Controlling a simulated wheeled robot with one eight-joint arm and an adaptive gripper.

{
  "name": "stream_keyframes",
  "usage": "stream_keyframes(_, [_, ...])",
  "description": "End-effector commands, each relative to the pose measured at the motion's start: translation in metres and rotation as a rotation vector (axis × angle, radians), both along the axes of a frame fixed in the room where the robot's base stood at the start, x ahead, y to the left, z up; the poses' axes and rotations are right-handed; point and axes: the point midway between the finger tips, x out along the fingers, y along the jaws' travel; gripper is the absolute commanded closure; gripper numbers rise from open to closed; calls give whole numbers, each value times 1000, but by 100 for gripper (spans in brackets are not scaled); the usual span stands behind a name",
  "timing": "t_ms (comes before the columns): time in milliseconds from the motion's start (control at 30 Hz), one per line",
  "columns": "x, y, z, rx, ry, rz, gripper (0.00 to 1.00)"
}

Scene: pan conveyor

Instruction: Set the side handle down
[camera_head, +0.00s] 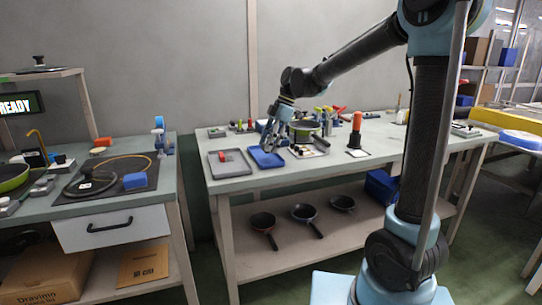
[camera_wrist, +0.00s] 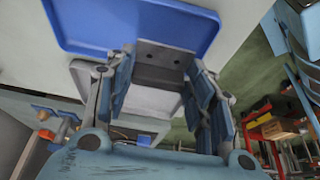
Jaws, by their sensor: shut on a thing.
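My gripper (camera_head: 271,140) points down at the blue tray (camera_head: 259,160) on the middle workbench. In the wrist view the blue tray (camera_wrist: 100,25) fills the top, just past the fingertips. The fingers (camera_wrist: 160,90) are shut on a grey piece with two small dark holes (camera_wrist: 160,55), which I take for the side handle. The fingers hide its sides. In the head view the handle is hidden by the gripper. I cannot tell whether it touches the tray.
A grey tray (camera_head: 213,168) with a red item (camera_head: 225,156) lies left of the blue tray. A red-topped post (camera_head: 356,128) is further right. Several pans lie on the lower shelf (camera_head: 285,262).

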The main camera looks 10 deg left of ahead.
Motion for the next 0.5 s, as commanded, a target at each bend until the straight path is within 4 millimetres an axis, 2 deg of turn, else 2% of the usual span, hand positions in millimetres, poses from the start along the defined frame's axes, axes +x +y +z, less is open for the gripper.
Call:
stream_keyframes(167, [1,0,-14,0,0,0,75])
stream_keyframes(333, [0,0,-37,0,0,0,75])
stream_keyframes(500, [0,0,-46,0,0,-1,75])
